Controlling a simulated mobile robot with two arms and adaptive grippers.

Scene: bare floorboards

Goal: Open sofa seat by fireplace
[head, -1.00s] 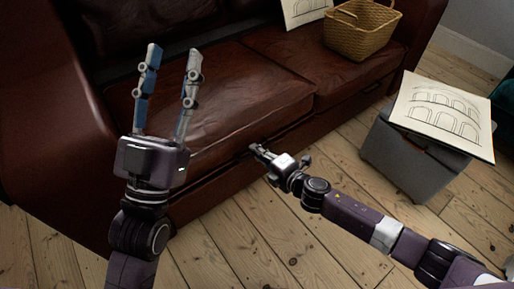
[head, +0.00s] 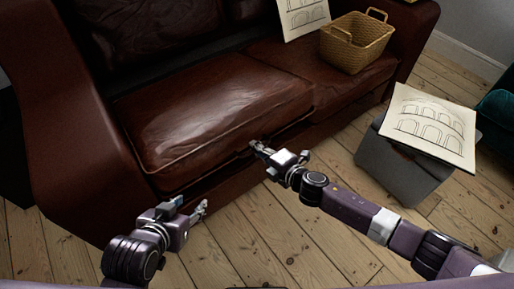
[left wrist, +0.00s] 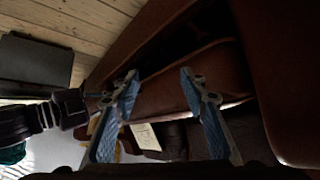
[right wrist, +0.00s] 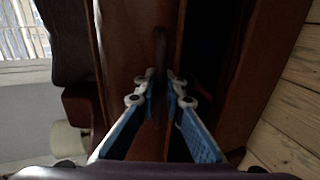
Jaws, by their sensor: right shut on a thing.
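The brown leather sofa's left seat (head: 215,105) is in the head view, below the backrest. My right gripper (head: 256,146) is at the seat's front edge. In the right wrist view its fingers (right wrist: 160,88) are shut on a thin dark handle (right wrist: 160,50). A dark gap shows beside the seat edge there; how far the seat is raised is unclear. My left gripper (head: 190,210) is low in front of the sofa's left end, apart from the seat. In the left wrist view its fingers (left wrist: 160,85) are spread and empty. No fireplace shows.
A wicker basket (head: 357,43) and a drawing (head: 303,16) rest on the sofa's right seat. A grey box (head: 398,172) with another drawing (head: 430,126) on top stands on the floor to the right. Floorboards in front of the sofa are clear.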

